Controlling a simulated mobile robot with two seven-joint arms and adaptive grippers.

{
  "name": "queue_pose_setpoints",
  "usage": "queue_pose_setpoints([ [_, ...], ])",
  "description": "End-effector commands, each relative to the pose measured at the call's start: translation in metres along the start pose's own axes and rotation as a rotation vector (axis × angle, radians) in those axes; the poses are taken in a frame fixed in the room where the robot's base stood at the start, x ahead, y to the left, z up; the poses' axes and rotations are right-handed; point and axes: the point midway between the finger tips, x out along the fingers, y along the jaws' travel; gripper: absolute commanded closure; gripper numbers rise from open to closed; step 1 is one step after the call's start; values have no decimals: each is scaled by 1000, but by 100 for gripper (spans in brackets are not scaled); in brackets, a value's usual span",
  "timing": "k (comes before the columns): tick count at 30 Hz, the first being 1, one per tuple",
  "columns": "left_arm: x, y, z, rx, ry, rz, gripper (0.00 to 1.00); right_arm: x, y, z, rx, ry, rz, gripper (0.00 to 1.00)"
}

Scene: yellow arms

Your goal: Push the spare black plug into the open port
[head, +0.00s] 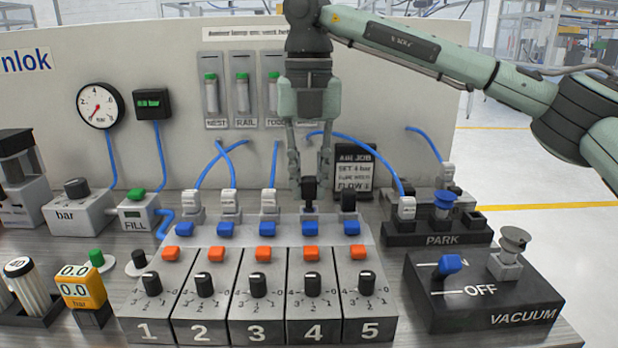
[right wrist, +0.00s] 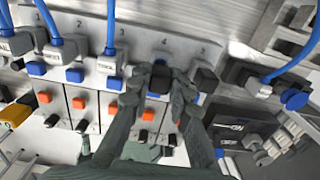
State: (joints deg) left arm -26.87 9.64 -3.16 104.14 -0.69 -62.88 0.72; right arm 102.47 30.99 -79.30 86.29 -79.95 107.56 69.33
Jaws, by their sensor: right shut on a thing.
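My right gripper (head: 308,178) comes down from above and is shut on a black plug (head: 310,196) at station 4 of the grey manifold (head: 285,228). The plug is upright, over or in the port behind the blue button of station 4. The port's mouth is hidden, so I cannot tell how deep the plug sits. In the right wrist view the black plug (right wrist: 161,76) shows between the two fingers. Another black plug (head: 348,199) stands in station 5, its top slightly lower in the picture. My left gripper is not in view.
White connectors with blue hoses fill stations 1 to 3, close on the left (head: 269,200). A black PARK block (head: 436,240) and a VACUUM box (head: 480,300) stand to the right. An AIR JOB sign (head: 355,172) is close behind.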

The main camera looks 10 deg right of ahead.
Motion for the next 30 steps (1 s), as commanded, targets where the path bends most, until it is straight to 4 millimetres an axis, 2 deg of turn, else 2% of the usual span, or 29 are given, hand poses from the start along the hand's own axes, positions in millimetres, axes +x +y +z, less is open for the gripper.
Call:
queue_pose_setpoints([
  [16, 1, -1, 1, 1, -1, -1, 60, 1, 0, 0, 0, 0, 0, 96],
  [30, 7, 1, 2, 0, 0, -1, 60, 10, 0, 0, 0, 0, 0, 96],
])
